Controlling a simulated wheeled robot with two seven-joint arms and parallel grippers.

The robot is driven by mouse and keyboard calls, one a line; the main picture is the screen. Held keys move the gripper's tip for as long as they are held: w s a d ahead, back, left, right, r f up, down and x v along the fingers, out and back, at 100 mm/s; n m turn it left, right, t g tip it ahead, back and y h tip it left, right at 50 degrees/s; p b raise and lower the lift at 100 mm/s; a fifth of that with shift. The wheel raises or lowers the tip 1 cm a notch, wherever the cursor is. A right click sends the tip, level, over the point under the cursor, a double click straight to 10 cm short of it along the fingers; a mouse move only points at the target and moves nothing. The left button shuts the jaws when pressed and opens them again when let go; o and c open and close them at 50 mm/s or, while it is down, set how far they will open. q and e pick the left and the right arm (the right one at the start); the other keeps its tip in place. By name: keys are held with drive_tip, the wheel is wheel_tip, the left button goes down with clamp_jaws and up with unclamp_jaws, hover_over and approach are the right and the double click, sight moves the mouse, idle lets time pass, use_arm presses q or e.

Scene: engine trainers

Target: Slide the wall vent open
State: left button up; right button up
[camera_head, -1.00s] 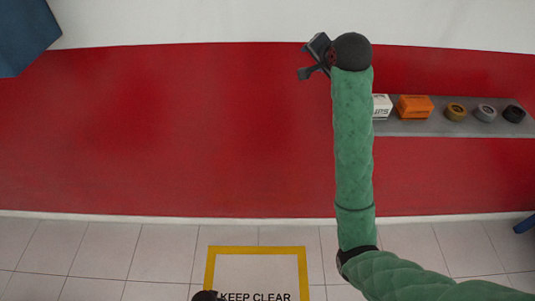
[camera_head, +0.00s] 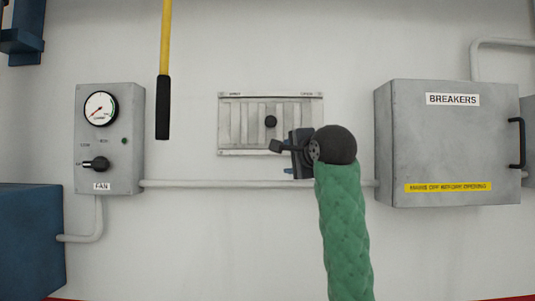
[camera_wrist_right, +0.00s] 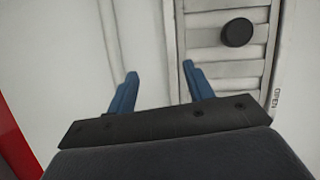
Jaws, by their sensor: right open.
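The wall vent (camera_head: 243,143) is a light grey slatted panel in a rectangular frame on the white wall, with a round black knob (camera_head: 271,122) on it. Small lettering runs along its top edge. In the right wrist view the knob (camera_wrist_right: 237,32) sits on the slats, with "OPEN" on the frame beside it. My right gripper (camera_head: 276,160) is in front of the vent's lower right corner, below and right of the knob. Its blue fingers (camera_wrist_right: 158,84) are apart with nothing between them, and the knob lies beyond them to the right. My left gripper is not in view.
A grey fan box (camera_head: 130,150) with a gauge and switch is on the left. A yellow pole with a black grip (camera_head: 163,105) hangs beside it. A grey breakers box (camera_head: 445,145) is on the right. A pipe (camera_head: 220,184) runs below the vent.

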approach(272, 122)
drive_tip(key=w+f, duration=0.1)
drive_tip(key=w, duration=0.2)
drive_tip(key=w+p, duration=0.1)
drive_tip(key=w+a, duration=0.1)
drive_tip(key=w+a+p, duration=0.1)
drive_tip(key=shift+r+m+t+y+p, duration=0.3)
drive_tip(key=shift+m+t+y+p, duration=0.05)
drive_tip(key=shift+m+t+y, duration=0.05)
drive_tip(key=p+x, duration=0.1)
drive_tip(key=x, duration=0.2)
drive_tip(key=shift+w+a+p, duration=0.1)
drive_tip(key=shift+a+p, duration=0.05)
drive_tip(key=shift+p, duration=0.25)
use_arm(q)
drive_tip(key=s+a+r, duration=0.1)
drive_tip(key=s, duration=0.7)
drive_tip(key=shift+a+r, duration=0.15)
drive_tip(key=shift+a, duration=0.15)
use_arm(e)
drive_tip(key=shift+w+a+f, duration=0.2)
drive_tip(key=shift+w+a, duration=0.05)
drive_tip(key=shift+w, duration=0.35)
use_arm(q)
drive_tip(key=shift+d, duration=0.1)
